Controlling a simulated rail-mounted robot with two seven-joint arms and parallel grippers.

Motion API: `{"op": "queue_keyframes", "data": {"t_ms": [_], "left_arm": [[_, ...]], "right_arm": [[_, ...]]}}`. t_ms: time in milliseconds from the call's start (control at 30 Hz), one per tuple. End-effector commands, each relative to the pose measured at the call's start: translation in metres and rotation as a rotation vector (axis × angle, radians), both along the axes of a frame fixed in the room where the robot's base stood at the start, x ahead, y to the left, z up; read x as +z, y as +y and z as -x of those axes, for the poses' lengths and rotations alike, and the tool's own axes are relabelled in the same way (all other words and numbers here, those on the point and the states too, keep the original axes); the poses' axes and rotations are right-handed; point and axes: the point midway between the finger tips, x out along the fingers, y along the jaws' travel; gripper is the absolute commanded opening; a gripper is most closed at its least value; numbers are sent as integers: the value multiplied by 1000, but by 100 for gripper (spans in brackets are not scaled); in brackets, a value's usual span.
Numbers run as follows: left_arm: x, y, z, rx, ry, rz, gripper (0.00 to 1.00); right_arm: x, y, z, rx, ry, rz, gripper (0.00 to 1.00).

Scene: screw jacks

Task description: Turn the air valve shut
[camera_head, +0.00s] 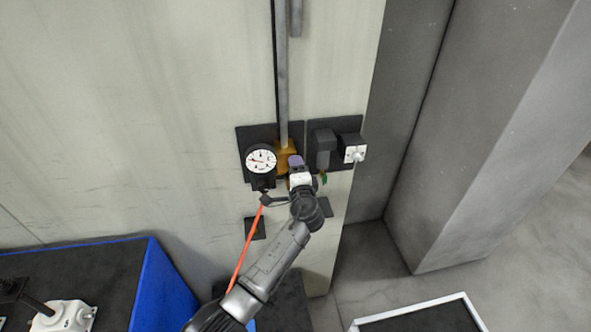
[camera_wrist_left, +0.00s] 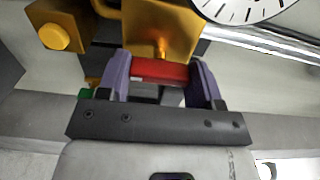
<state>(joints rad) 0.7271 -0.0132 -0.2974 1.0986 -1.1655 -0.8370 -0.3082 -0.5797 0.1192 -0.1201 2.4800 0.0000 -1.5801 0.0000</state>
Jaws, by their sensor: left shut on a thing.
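The air valve has a brass-coloured body (camera_head: 283,148) on a dark wall plate, below a grey vertical pipe. In the left wrist view its golden body (camera_wrist_left: 163,32) fills the top centre, with a red handle (camera_wrist_left: 161,72) in front of it. My left gripper (camera_head: 297,162) reaches up to the valve from below. In the left wrist view its two purple fingers (camera_wrist_left: 162,78) stand at either end of the red handle and are shut on it. The gripper hides the handle in the head view. My right gripper is not in view.
A round white gauge (camera_head: 261,161) sits just left of the valve, close to my gripper. A dark box with a white-faced fitting (camera_head: 354,151) is to the right. An orange-red hose (camera_head: 247,245) hangs below the gauge. A blue-edged bench (camera_head: 160,285) stands lower left.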

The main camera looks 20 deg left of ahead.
Motion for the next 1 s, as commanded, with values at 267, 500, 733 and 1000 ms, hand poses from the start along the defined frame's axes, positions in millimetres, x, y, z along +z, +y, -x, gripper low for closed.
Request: {"op": "queue_keyframes", "data": {"t_ms": [267, 500, 733, 1000], "left_arm": [[0, 0, 0, 1, 12, -20, 36], [0, 0, 0, 1, 12, -20, 36], [0, 0, 0, 1, 11, -19, 78], [0, 0, 0, 0, 11, -18, 85]], "right_arm": [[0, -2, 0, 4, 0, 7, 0], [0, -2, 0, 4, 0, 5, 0], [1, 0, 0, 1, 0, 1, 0], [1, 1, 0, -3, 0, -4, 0]]}}
